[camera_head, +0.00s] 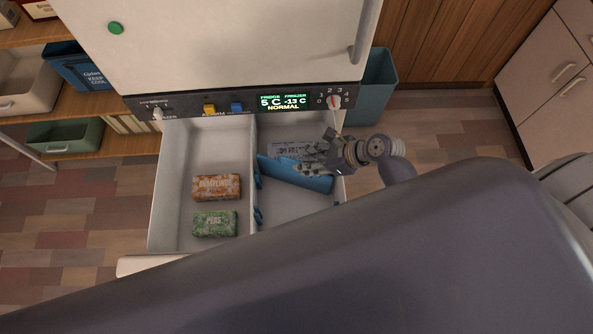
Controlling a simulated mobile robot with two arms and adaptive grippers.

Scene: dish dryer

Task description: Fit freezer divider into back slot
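The blue freezer divider (290,176) is in the right compartment of the open freezer drawer (162,205), skewed across it, its left end near the central partition. My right gripper (304,164) reaches in from the right, its fingers at the divider's upper edge, and appears shut on it. The finger contact is small and partly hidden. A blue slot holder (258,179) sits farther back on the central partition, and another blue holder (258,216) sits nearer the front. The right wall's back slot is hidden by my gripper. My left gripper is not in view.
A pale labelled package (288,149) lies behind the divider. A dumplings box (216,187) and a peas box (214,224) lie in the left compartment. The fridge control panel (284,103) overhangs the drawer's back. My large arm link covers the lower right.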

